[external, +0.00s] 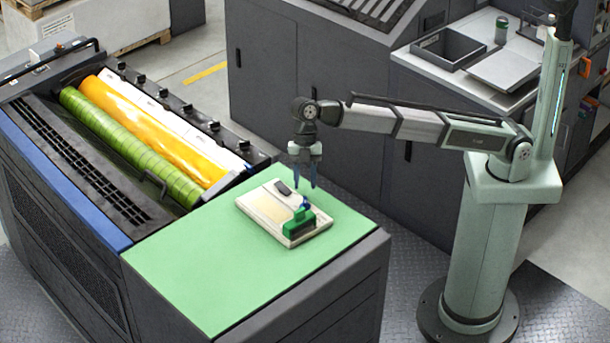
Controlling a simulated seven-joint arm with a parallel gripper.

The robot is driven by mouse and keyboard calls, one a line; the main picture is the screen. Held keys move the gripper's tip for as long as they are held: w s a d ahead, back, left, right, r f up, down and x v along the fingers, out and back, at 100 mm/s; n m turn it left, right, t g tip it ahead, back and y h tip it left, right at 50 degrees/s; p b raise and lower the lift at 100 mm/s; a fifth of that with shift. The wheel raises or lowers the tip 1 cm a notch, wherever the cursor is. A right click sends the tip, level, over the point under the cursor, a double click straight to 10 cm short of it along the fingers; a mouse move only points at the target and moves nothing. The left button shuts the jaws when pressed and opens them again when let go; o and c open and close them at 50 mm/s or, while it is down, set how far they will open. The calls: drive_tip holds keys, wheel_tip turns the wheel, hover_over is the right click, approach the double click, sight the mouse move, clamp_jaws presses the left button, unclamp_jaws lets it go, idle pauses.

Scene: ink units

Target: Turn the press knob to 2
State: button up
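A cream panel (262,212) lies on the green top (190,262) of the press cabinet. A small blue part (305,203), which looks like the knob, sits near the panel's right edge. It is too small for me to read any numbers or its pointer. A green block (299,223) stands on the panel just in front of the blue part. A small dark piece (283,187) is at the panel's back edge. My gripper (305,186) points down above the back right part of the panel, close over the blue part. Its two blue fingers are apart, with nothing visible between them.
Green and orange rollers (135,150) lie in the open press at the left. A grey counter (480,75) with an open tray (449,48) and a can (501,30) stands at the back right. The front of the green top is clear.

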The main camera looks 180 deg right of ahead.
sight(305, 198)
drive_tip(key=shift+x, duration=2.25)
clamp_jaws()
